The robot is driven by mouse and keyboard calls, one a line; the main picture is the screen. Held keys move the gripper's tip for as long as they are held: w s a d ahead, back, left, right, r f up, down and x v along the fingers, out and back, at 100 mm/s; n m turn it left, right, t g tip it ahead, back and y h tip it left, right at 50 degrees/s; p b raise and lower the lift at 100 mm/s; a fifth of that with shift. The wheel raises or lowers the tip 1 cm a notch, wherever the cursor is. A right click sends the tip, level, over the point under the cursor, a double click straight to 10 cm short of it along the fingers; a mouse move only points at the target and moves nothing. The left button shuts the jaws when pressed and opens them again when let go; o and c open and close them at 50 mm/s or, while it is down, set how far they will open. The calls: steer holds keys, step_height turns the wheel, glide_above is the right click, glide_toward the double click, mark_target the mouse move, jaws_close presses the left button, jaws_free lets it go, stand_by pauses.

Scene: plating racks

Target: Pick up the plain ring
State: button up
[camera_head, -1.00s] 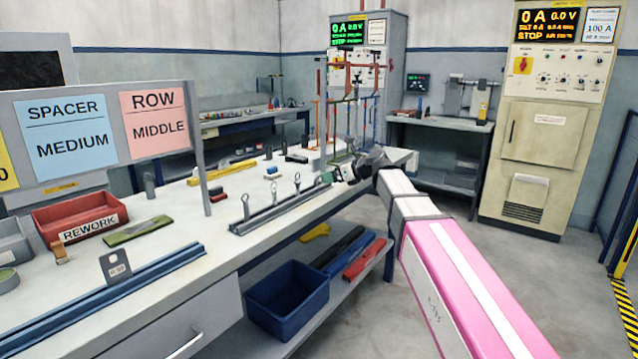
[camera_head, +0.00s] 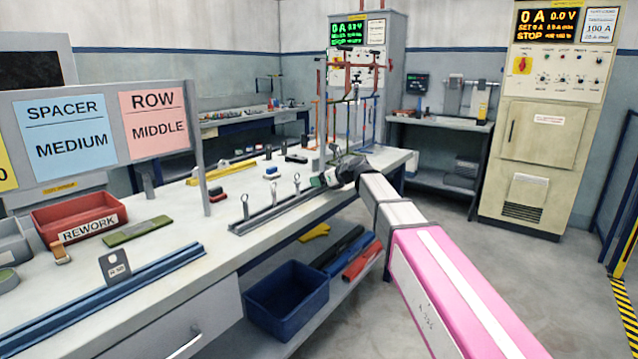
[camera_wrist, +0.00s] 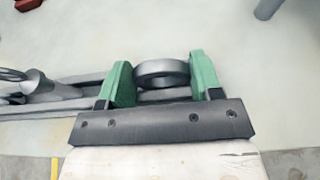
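In the wrist view a grey ring (camera_wrist: 163,72) lies between the two green fingers of my gripper (camera_wrist: 162,78). The fingers are wide apart, one on each side of the ring. I cannot tell whether they touch it. The ring is above a grey rail (camera_wrist: 75,92). In the head view my gripper (camera_head: 319,181) is at the far right end of this rail (camera_head: 262,221), and the ring there is hidden. Three upright pins with ring-shaped tops, one of them the nearest pin (camera_head: 245,206), stand along the rail to the left.
A red REWORK tray (camera_head: 75,215), a green block (camera_head: 137,231) and a long blue rail (camera_head: 120,284) are on the bench to the left. A sign panel (camera_head: 100,130) stands above them. A blue bin (camera_head: 287,297) is on the lower shelf.

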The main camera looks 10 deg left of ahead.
steer(key=shift+c, duration=1.4)
step_height(320, 180, up, 10)
